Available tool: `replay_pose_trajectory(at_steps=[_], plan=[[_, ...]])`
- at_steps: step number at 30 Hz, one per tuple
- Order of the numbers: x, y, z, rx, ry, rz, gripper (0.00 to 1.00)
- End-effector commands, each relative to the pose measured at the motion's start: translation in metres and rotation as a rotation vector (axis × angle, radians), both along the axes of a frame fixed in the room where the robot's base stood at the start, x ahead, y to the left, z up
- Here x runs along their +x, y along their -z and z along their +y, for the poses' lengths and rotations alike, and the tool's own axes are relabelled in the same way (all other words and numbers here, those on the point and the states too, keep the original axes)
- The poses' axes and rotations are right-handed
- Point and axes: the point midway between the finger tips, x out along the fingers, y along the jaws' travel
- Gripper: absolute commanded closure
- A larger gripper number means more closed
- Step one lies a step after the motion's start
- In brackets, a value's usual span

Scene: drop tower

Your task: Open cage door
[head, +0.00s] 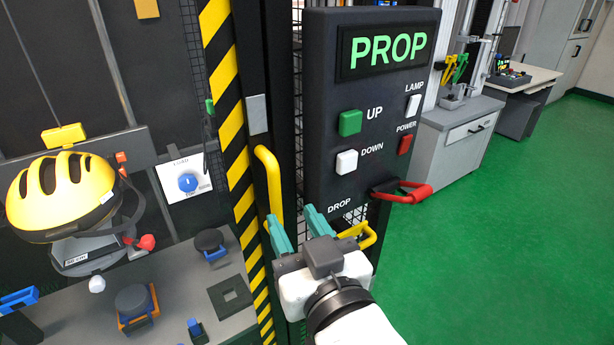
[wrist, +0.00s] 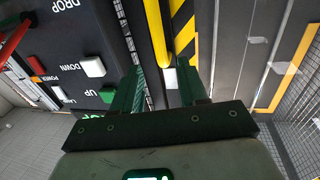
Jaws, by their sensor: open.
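The cage door's yellow bar handle (head: 271,185) stands upright beside a yellow-and-black striped edge (head: 232,110). The door looks shut, though its far parts are out of sight. My gripper (head: 294,218) is open, with teal fingers, just below and right of the handle in the head view. In the wrist view the handle (wrist: 156,32) lies ahead of the gap between my fingertips (wrist: 161,75). Nothing is held. I cannot tell whether a finger touches the handle.
A black control panel (head: 330,110) reading PROP, with buttons and a red lever (head: 404,193), stands close right of my gripper. A second yellow handle (head: 368,236) is behind my gripper. Left is a bench with a yellow helmet (head: 60,190). Green floor (head: 500,230) is clear at right.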

Motion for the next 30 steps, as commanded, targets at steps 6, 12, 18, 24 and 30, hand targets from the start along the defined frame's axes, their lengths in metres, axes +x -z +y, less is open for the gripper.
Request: replay_pose_trajectory(at_steps=[6, 12, 18, 24, 30], plan=[[0.033, -0.001, 0.012, -0.002, 0.004, 0.001, 0.57], [0.066, -0.001, 0.026, -0.002, 0.004, 0.002, 0.57], [0.087, 0.0, 0.034, -0.001, 0.004, 0.003, 0.57], [0.094, 0.001, 0.037, -0.002, 0.004, 0.004, 0.57], [0.094, 0.001, 0.037, -0.002, 0.004, 0.004, 0.57]])
